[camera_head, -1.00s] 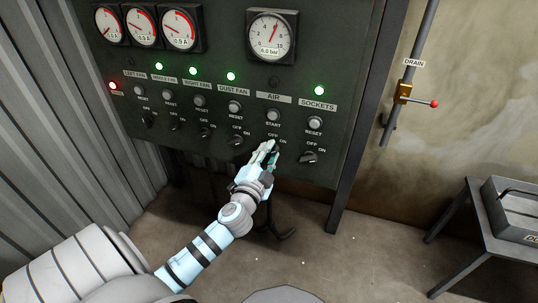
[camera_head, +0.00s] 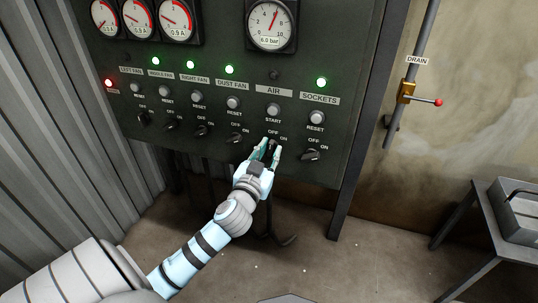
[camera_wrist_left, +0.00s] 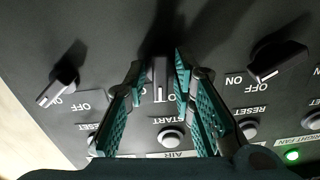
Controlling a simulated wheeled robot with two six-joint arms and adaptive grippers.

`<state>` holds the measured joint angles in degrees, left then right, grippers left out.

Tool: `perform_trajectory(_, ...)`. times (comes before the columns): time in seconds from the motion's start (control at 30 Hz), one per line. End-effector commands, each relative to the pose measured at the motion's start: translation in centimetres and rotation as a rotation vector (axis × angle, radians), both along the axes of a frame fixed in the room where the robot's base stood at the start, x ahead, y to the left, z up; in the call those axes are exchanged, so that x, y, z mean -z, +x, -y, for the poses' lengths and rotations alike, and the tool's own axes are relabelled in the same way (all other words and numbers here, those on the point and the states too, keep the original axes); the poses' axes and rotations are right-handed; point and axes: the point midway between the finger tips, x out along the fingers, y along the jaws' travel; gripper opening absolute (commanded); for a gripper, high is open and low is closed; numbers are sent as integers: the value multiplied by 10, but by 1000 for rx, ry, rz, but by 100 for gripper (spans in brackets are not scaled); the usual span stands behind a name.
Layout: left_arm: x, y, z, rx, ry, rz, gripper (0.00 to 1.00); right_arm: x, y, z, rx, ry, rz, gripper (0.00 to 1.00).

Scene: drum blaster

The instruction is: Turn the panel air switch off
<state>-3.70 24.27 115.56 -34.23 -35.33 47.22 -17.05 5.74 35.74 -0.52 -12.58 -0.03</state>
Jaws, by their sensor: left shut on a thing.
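The panel air switch (camera_wrist_left: 159,78) is a black knob with a white line, below the START button (camera_head: 272,110) and AIR label (camera_head: 273,90). My left gripper (camera_head: 267,150) is at this knob on the panel's lower part. In the left wrist view, its green-padded fingers (camera_wrist_left: 163,90) stand either side of the knob, shut on it. The white line points toward the START button (camera_wrist_left: 171,138). The OFF and ON marks there are partly hidden by the fingers. The lamp above AIR (camera_head: 274,75) is dark. My right gripper is not in view.
The sockets switch (camera_head: 311,155) is close on the right, the dust fan switch (camera_head: 235,138) on the left. The air gauge (camera_head: 271,25) reads 6.0 bar. A drain valve with a red-tipped lever (camera_head: 406,92) and a metal table (camera_head: 480,215) are further right.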

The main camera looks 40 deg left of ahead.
Motion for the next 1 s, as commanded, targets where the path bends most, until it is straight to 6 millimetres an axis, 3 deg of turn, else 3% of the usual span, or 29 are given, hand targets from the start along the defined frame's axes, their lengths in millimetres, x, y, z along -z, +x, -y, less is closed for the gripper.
perform_trajectory(0.3,1,0,0,0,-118,40,0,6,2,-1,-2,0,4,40)
perform_trajectory(0.8,0,0,0,0,-140,48,0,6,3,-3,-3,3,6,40)
perform_trajectory(0.83,0,0,0,-1,-140,48,25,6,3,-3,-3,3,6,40)
perform_trajectory(0.9,0,0,0,-1,-139,48,32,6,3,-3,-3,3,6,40)
perform_trajectory(1.0,0,0,0,0,-139,47,32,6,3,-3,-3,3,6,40)
